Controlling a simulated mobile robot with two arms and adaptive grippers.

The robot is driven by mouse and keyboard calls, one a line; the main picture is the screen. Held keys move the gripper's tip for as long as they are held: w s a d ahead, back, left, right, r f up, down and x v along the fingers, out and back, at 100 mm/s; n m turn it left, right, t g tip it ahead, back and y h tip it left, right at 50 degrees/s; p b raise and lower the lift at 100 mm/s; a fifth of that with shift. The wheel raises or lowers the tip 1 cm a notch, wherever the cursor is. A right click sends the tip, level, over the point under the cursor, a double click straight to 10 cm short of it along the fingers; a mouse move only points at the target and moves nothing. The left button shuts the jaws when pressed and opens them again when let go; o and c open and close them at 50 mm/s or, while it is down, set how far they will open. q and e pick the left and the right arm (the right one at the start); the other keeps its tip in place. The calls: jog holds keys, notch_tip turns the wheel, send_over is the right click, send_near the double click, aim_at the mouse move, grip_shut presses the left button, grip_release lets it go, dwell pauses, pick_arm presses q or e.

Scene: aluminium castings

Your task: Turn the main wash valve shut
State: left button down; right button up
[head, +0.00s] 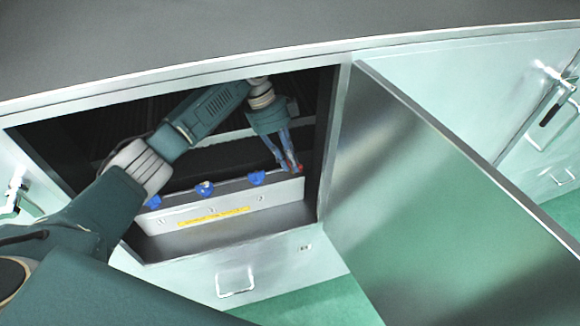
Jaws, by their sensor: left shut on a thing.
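Inside an open cabinet, a low panel (235,202) carries a row of small valve handles. A small red handle at its right end, likely the main wash valve (300,168), is mostly hidden by my fingers. My left gripper (293,166) reaches down into the cabinet from above the panel and is shut on this red handle. Its fingers are bluish and slim. How far the handle is turned cannot be made out. My right gripper is not in view.
Three blue handles, left (153,202), middle (204,188) and right (256,178), sit along the panel beside the red one. A yellow label (213,217) is below them. The cabinet door (430,190) stands open at right. The cabinet frame (335,140) bounds the opening closely.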

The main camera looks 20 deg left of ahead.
pick_arm(q)
jog(key=m+b, duration=0.1)
jog(key=m+g+b, duration=0.1)
jog(key=m, duration=0.1)
jog(key=m+b, duration=0.1)
jog(key=b, duration=0.1)
jog(key=shift+w+f+g+y, duration=0.1)
jog(key=shift+w+g+y, duration=0.15)
jog(key=shift+g+y, duration=0.05)
jog(key=shift+w+m+g+y+b, duration=0.1)
jog(key=shift+m+g+y+b, duration=0.25)
jog(key=shift+m+b, duration=0.95)
jog(key=shift+r+m, duration=0.2)
jog(key=shift+m, duration=0.2)
jog(key=c, duration=1.7)
grip_release()
jog(key=shift+o, duration=0.2)
jog(key=v, duration=0.7)
jog(key=shift+r, duration=0.15)
